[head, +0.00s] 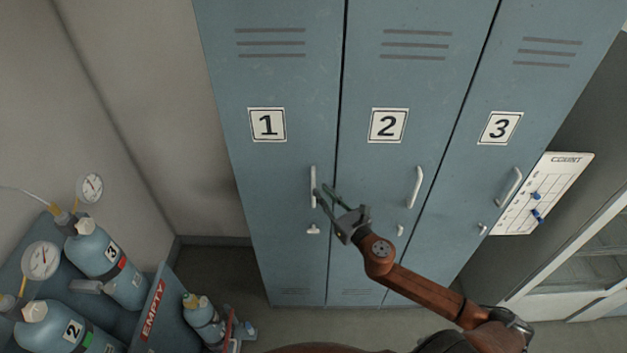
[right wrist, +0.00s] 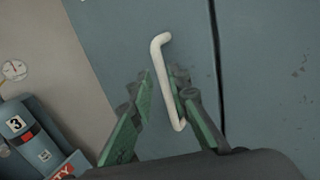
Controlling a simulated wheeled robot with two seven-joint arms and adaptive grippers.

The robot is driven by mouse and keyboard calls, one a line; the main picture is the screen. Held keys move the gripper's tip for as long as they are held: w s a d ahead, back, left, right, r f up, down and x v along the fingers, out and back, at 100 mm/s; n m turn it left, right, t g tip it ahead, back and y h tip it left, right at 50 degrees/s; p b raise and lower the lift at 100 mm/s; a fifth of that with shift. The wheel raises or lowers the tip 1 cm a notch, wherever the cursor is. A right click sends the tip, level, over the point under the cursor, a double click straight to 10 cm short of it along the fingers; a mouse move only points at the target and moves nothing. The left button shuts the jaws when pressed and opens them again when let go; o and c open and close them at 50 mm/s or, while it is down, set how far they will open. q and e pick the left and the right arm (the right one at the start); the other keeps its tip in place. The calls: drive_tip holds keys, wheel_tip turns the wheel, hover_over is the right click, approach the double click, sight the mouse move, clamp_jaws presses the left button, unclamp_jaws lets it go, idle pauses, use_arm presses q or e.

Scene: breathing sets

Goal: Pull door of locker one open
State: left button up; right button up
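Locker one's door (head: 272,190) is the blue-grey left door with a "1" plate (head: 267,125). It looks closed, flush with its neighbour. Its white vertical bar handle (head: 312,187) is near the door's right edge, above a small latch (head: 313,230). My right gripper (head: 325,192) is at this handle, reaching from the lower right. In the right wrist view, the handle (right wrist: 164,75) lies between the two green fingers of the gripper (right wrist: 162,82), closer to the right finger. The fingers stand apart, with a gap on the left side. My left gripper is not in view.
Locker two (head: 388,85) and locker three (head: 500,85) stand to the right, with their own handles. Gas cylinders (head: 105,262) with gauges stand at lower left beside a bin marked "EMPTY" (head: 153,310). A count board (head: 540,195) hangs at right. Floor before locker one shows.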

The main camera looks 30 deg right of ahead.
sight(313, 183)
drive_tip(key=w+p, duration=0.1)
drive_tip(key=w, duration=0.5)
drive_tip(key=shift+a, duration=0.15)
drive_tip(key=shift+c, duration=0.2)
clamp_jaws()
